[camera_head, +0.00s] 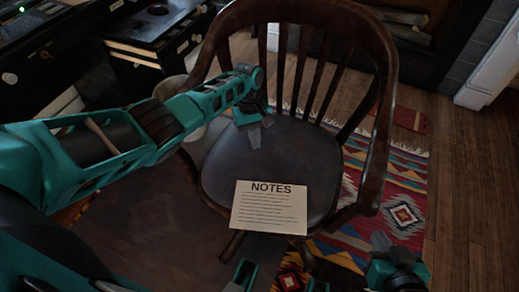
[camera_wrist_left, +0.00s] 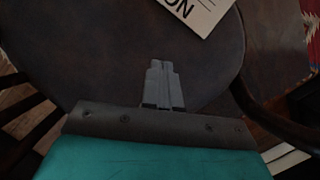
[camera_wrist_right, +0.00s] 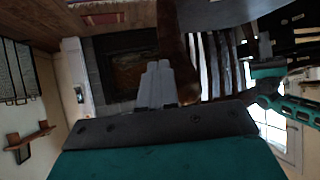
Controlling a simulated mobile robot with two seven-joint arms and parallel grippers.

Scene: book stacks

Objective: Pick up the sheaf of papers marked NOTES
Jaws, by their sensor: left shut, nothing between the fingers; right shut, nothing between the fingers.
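The sheaf of papers marked NOTES (camera_head: 271,209) is a cream sheet with a black heading and ruled lines. It lies at the near edge of the dark seat of a wooden chair (camera_head: 265,160). My left gripper (camera_head: 254,137) points down over the seat, beyond the sheaf in the head view, apart from it and shut with nothing in it. In the left wrist view, the sheaf's corner (camera_wrist_left: 201,10) shows at the top, past the shut fingers (camera_wrist_left: 163,68). My right gripper (camera_head: 380,241) is low at the right, clear of the sheaf; its fingers (camera_wrist_right: 159,68) are shut and empty.
The chair's curved back and armrest (camera_head: 378,150) stand beyond and to the right of the sheaf. A patterned rug (camera_head: 405,215) lies under the chair on the wooden floor. A dark desk with drawers (camera_head: 150,45) is at the upper left.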

